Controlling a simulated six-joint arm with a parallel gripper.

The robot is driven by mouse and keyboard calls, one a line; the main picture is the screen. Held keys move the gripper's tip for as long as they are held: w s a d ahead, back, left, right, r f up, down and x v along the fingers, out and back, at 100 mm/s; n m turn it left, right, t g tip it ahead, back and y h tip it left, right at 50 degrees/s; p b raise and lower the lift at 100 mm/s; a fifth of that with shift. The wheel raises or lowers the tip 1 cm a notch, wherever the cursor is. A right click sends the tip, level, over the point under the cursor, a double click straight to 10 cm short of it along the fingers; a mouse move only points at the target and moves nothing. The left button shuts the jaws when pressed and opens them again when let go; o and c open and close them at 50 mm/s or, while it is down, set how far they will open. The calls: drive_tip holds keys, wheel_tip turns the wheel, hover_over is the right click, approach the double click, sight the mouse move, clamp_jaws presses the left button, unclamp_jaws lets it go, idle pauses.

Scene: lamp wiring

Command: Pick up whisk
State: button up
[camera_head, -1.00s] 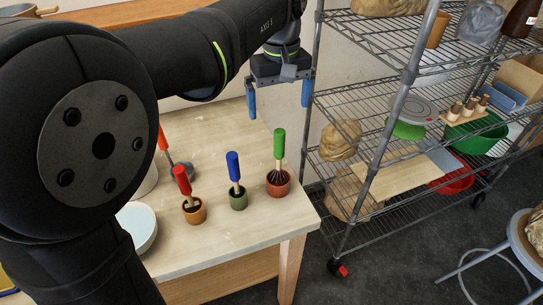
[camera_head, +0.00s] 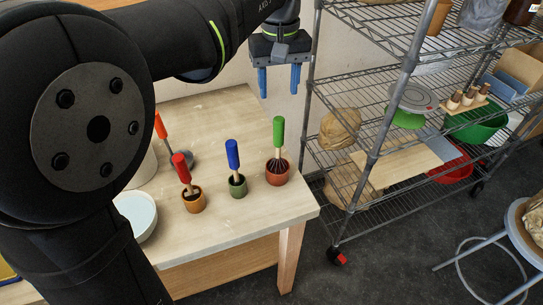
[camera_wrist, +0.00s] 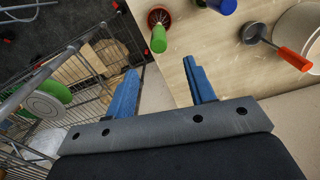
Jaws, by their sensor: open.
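The whisk (camera_head: 278,139) has a green handle and stands upright, its wire head down in a small red-brown pot (camera_head: 278,176) at the table's right corner. In the wrist view the whisk's green handle (camera_wrist: 158,40) points toward the camera, above the gap between the fingers. My gripper (camera_head: 279,83) has two blue fingers, apart and empty. In the head view it hangs above and behind the whisk, not touching it. In the wrist view my gripper (camera_wrist: 163,85) has its fingertips short of the handle.
A blue-handled tool (camera_head: 233,155) in a green pot and a red-handled tool (camera_head: 181,168) in an orange pot stand left of the whisk. A wire shelf (camera_head: 375,145) stands close on the right.

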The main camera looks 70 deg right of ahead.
wheel_tip(320, 180, up, 3)
drive_tip(key=m, duration=0.5)
hover_over(279, 134)
drive_tip(key=shift+m, duration=0.4)
drive_tip(key=f, duration=0.7)
drive_tip(key=w+f, duration=0.1)
drive_tip(key=f, duration=0.3)
drive_tip(key=shift+d, duration=0.4)
drive_tip(key=shift+s+d+f, duration=0.1)
drive_tip(key=shift+s+f, duration=0.05)
drive_tip(key=shift+f, duration=1.4)
drive_tip(key=shift+s+d+f, duration=0.1)
drive_tip(key=shift+f, duration=1.4)
clamp_jaws()
